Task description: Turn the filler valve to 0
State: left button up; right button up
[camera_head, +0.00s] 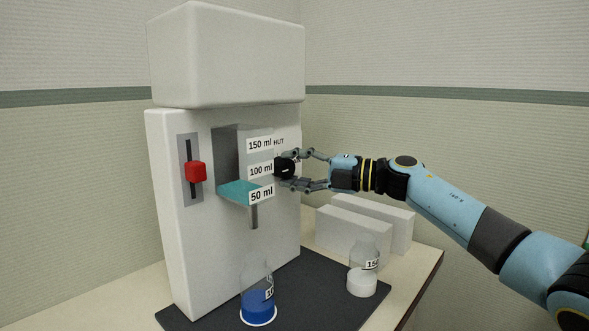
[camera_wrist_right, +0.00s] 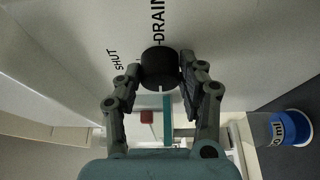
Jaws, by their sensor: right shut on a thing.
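The filler valve is a round black knob (camera_head: 284,168) on the right part of the white filler's front. In the right wrist view the knob (camera_wrist_right: 160,66) has a pale mark on its lower edge; the printed words SHUT (camera_wrist_right: 116,60) and DRAIN (camera_wrist_right: 158,22) are beside it. My right gripper (camera_head: 291,170) reaches in from the right with its fingers on both sides of the knob, shut on it. The filler (camera_head: 222,270) has a window with 150, 100 and 50 ml labels and a teal level (camera_head: 242,190) near 50 ml. My left gripper is not in view.
A red slider (camera_head: 196,171) is on the filler's left front. A bottle with blue contents (camera_head: 256,303) stands below the spout (camera_head: 254,216) on a dark mat (camera_head: 310,306). A bottle with white contents (camera_head: 361,284) stands to the right, before two white blocks (camera_head: 352,236).

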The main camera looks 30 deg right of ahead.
jog(key=shift+f, duration=0.1)
jog(key=o, duration=1.2)
jog(key=shift+c, duration=0.2)
jog(key=shift+s+d, duration=0.15)
jog(key=v, duration=1.1)
jog(key=shift+s+d, duration=0.2)
jog(key=shift+s, duration=0.1)
